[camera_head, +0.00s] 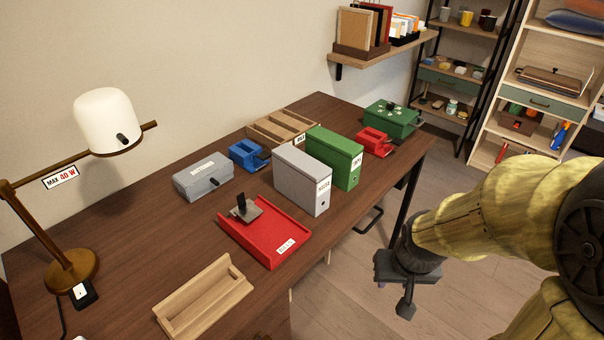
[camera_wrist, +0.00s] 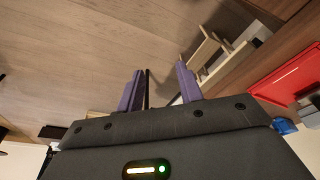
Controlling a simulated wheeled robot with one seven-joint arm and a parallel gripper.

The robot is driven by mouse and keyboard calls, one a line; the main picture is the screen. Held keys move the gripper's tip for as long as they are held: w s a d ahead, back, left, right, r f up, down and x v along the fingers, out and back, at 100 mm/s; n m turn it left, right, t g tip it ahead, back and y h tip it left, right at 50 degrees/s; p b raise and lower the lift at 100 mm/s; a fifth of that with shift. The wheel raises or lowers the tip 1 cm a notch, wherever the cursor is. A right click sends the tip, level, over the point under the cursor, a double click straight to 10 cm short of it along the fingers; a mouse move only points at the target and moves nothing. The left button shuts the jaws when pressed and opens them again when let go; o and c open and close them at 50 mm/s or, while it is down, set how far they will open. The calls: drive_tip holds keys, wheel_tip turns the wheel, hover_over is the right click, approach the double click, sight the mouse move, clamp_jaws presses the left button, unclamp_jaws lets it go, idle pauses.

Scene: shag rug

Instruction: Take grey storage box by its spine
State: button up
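The grey storage box (camera_head: 302,178) stands upright on the brown desk, in the middle of the head view. Its narrow spine, with a white label and a round finger hole, faces the front right. A green storage box (camera_head: 334,157) of the same shape stands close on its right. My gripper (camera_head: 405,292) hangs beyond the desk's right edge, over the floor, well apart from the box. In the wrist view its two purple fingers (camera_wrist: 160,70) are spread with nothing between them. I cannot make out the grey box in the wrist view.
A red tray (camera_head: 262,243) with a dark clip lies in front of the grey box. A lidded grey case (camera_head: 203,177) and a blue hole punch (camera_head: 246,154) lie left of it. A wooden tray (camera_head: 204,296) lies at the desk's front. A lamp (camera_head: 108,122) stands left.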

drive_tip(key=shift+o, duration=1.1)
drive_tip(key=shift+s+d, duration=0.1)
drive_tip(key=shift+s, duration=0.25)
drive_tip(key=o, duration=0.4)
drive_tip(key=shift+s, duration=0.2)
drive_tip(key=o, duration=0.3)
drive_tip(key=shift+s+a+f+m+g, duration=0.15)
drive_tip(key=shift+a+f+m+g, duration=0.1)
drive_tip(key=shift+f+m+g, duration=0.05)
drive_tip(key=a+f+m+g+y+p, duration=0.3)
drive_tip(key=a+m+g+y+p, duration=0.15)
drive_tip(key=a+m+y, duration=0.55)
drive_tip(key=w+d+r+m+t+y+p, duration=0.1)
drive_tip(key=w+d+m+t, duration=0.2)
drive_tip(key=w+m+t, duration=0.4)
drive_tip(key=w+d+r+m+t+y+p, duration=0.2)
drive_tip(key=w+m+t, duration=0.5)
drive_tip(key=w+m, duration=0.1)
drive_tip(key=shift+w+d+m+y, duration=0.3)
drive_tip(key=shift+w+d, duration=0.1)
drive_tip(key=shift+w, duration=0.25)
drive_tip(key=shift+a, duration=0.1)
